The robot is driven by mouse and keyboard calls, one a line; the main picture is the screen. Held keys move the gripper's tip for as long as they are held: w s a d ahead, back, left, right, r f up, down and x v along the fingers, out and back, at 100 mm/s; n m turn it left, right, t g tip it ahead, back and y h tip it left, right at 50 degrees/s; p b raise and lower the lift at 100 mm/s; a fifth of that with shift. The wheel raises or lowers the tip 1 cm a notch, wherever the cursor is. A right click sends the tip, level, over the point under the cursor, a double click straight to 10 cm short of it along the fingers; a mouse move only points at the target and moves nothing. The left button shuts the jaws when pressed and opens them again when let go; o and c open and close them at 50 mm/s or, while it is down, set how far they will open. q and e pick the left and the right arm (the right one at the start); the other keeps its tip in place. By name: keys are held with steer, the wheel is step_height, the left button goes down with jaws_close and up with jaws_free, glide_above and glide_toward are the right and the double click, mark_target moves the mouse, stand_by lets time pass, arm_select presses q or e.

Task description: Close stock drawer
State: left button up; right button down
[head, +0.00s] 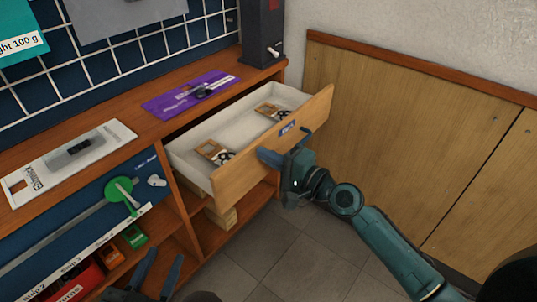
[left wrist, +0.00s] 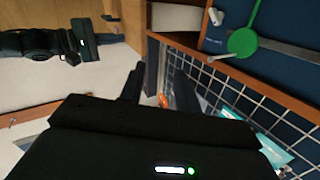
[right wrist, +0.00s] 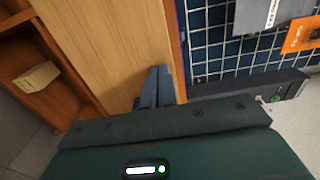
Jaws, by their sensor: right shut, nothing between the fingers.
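The stock drawer (head: 230,187) is pulled out from the bench, with a wooden front and a pale inside holding small wooden-framed parts. Its blue label and handle (head: 305,132) are on the front. My right gripper (head: 271,157) is shut and empty, with its fingertips at the drawer front, left of the handle. In the right wrist view the shut fingers (right wrist: 157,86) overlap the wooden drawer front (right wrist: 105,40); whether they touch it is unclear. My left gripper (head: 158,268) is open and empty, low at the bottom left, in front of the lower shelves.
The bench top (head: 150,122) holds a purple mat (head: 190,95), a white board (head: 70,160) and a dark upright device (head: 262,35). A green disc (head: 120,190) is on the blue bench front. A wooden wall panel (head: 400,130) stands to the right; floor lies below the drawer.

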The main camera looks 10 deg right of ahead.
stand_by(0.3)
steer(key=b+x, duration=0.3)
steer(key=x, duration=1.4)
steer(key=shift+w+a, duration=0.4)
steer(key=shift+w, duration=0.05)
arm_select(q)
steer(key=shift+w+r+m+t+h, duration=0.15)
steer(key=shift+w+m+t+h, duration=0.45)
steer(key=shift+h, duration=0.4)
arm_select(e)
steer(key=shift+r, duration=0.3)
arm_select(q)
steer(key=shift+s, duration=0.1)
